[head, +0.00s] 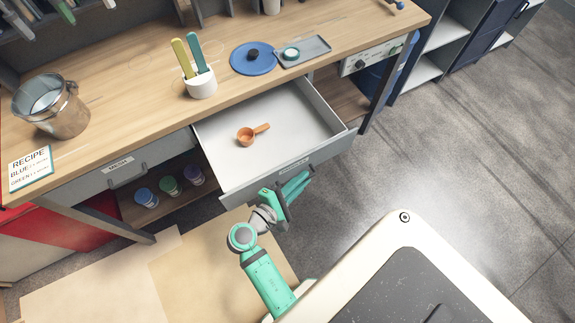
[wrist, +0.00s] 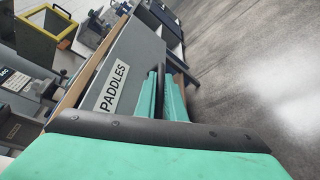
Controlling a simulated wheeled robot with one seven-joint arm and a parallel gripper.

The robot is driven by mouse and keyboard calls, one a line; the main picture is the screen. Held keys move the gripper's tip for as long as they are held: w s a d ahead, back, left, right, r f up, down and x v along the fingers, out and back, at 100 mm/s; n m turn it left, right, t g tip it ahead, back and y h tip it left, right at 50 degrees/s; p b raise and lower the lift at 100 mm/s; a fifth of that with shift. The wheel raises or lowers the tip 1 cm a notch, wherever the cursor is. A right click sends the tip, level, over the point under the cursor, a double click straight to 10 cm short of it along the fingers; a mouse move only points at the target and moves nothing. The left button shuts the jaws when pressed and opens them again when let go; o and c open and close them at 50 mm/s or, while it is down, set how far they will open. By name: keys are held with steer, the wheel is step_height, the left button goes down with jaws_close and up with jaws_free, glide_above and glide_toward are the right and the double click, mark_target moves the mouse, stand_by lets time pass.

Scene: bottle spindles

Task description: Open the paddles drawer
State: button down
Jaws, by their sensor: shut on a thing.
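The paddles drawer (head: 240,180) stands pulled well out from under the workbench. Its grey front carries a white PADDLES label (wrist: 111,89), readable in the wrist view. An orange scoop (head: 247,133) lies on the drawer's pale floor. My green gripper (head: 299,181) is at the outer side of the drawer front, right of its middle, shut on the drawer's handle. The wrist view shows the green fingers (wrist: 163,95) against the drawer front.
The wooden benchtop (head: 130,80) holds a metal bucket (head: 62,118), a white holder (head: 201,85) with yellow and teal paddles, a blue disc (head: 240,64) and a grey tray (head: 315,50). A closed MESH drawer (head: 90,184) is at left. Floor (head: 460,150) is clear at right.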

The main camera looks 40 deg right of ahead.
steer(key=shift+s+a+f, duration=0.1)
steer(key=shift+s+a, duration=0.15)
steer(key=shift+s, duration=0.35)
steer(key=c, duration=2.1)
jaws_free()
steer(key=v, duration=1.1)
steer(key=shift+d, duration=0.1)
steer(key=shift+f, duration=0.1)
